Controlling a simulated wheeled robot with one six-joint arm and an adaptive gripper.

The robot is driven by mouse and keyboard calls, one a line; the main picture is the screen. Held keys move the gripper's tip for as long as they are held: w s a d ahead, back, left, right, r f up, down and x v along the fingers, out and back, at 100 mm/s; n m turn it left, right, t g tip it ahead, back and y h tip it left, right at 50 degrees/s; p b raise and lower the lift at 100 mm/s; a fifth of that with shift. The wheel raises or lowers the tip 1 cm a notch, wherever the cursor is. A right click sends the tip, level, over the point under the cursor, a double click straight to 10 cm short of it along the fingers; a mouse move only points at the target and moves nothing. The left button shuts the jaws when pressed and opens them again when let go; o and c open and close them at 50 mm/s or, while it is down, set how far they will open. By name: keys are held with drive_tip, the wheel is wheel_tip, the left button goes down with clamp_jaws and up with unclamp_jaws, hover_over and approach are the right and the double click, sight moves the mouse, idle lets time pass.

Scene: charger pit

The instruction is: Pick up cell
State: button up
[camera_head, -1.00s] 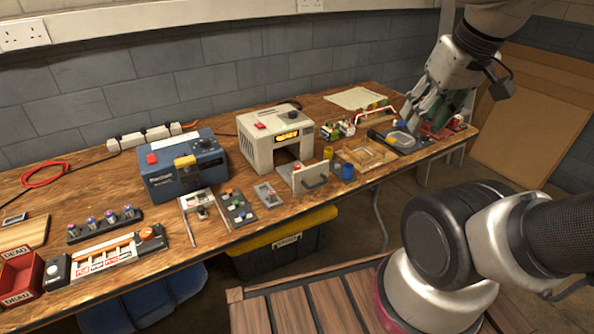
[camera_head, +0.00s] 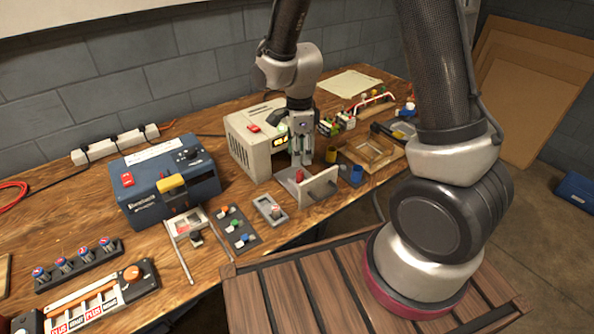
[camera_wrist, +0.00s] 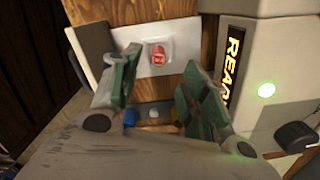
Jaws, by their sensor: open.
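A red-topped cell (camera_head: 299,175) sits in the pulled-out drawer (camera_head: 318,188) of the cream charger box (camera_head: 244,150). In the wrist view the cell (camera_wrist: 158,55) shows as a red round end with pale lettering on a white plate. My gripper (camera_head: 301,160) points down just above the drawer, close over the cell. In the wrist view my gripper (camera_wrist: 162,80) is open, with its green-grey fingers apart and nothing between the tips. The cell lies beyond the fingertips, between their lines. Whether a finger touches it I cannot tell.
A blue charger (camera_head: 165,183) stands to the left. A wooden tray (camera_head: 370,152), yellow cup (camera_head: 331,155) and blue cup (camera_head: 356,174) are close on the right. A small grey holder (camera_head: 270,210) lies in front. The lit charger display (camera_wrist: 232,68) is beside my right finger.

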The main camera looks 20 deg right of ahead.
sight(300, 171)
drive_tip(key=f, duration=0.8)
drive_tip(key=shift+d, duration=0.2)
clamp_jaws()
